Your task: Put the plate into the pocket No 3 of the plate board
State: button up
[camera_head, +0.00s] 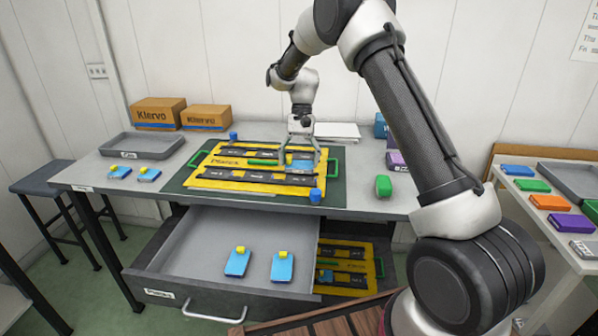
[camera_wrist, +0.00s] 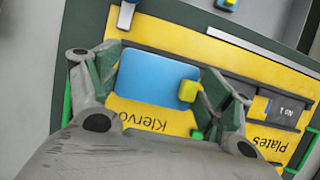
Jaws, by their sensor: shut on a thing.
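The plate is a blue slab (camera_wrist: 157,77) with a yellow knob (camera_wrist: 188,91). In the wrist view it lies between the fingers of my gripper (camera_wrist: 160,88), which is shut on it. In the head view my gripper (camera_head: 301,152) is over the right part of the yellow plate board (camera_head: 215,160), and the plate (camera_head: 300,165) shows below it. The board has dark strips and green handles, and it lies on a dark green mat (camera_head: 185,180). One pocket label reads "No 1" (camera_wrist: 285,110). I cannot make out pocket No 3, nor whether the plate touches the board.
An open drawer (camera_head: 190,255) below holds two more. A green block (camera_head: 383,186) stands on the right.

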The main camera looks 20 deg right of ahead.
aim_at(300, 162)
jog(key=shift+f, duration=1.9)
jog(key=o, duration=1)
jog(key=shift+f, duration=0.1)
jog(key=v, duration=1.2)
jog(key=s+d+r+t, duration=0.25)
jog(key=s+r, duration=0.35)
jog(key=r, duration=0.3)
jog(key=s+d+r+n+t, duration=0.1)
jog(key=s+d+r, duration=0.25)
jog(key=s, duration=0.25)
jog(key=s+d+r+n+t, duration=0.1)
jog(key=s+d+r, duration=0.1)
jog(key=s+r, duration=0.3)
jog(key=s+d+f+n+t+h, duration=0.1)
jog(key=s+d+f+t, duration=0.1)
jog(key=s, duration=0.9)
jog(key=s+d+f+n+t, duration=0.1)
jog(key=s+d+f+t, duration=0.1)
jog(key=s, duration=1)
jog(key=shift+d+f+n+h, duration=0.3)
jog(key=shift+d+f+h, duration=0.1)
jog(key=shift+d, duration=0.15)
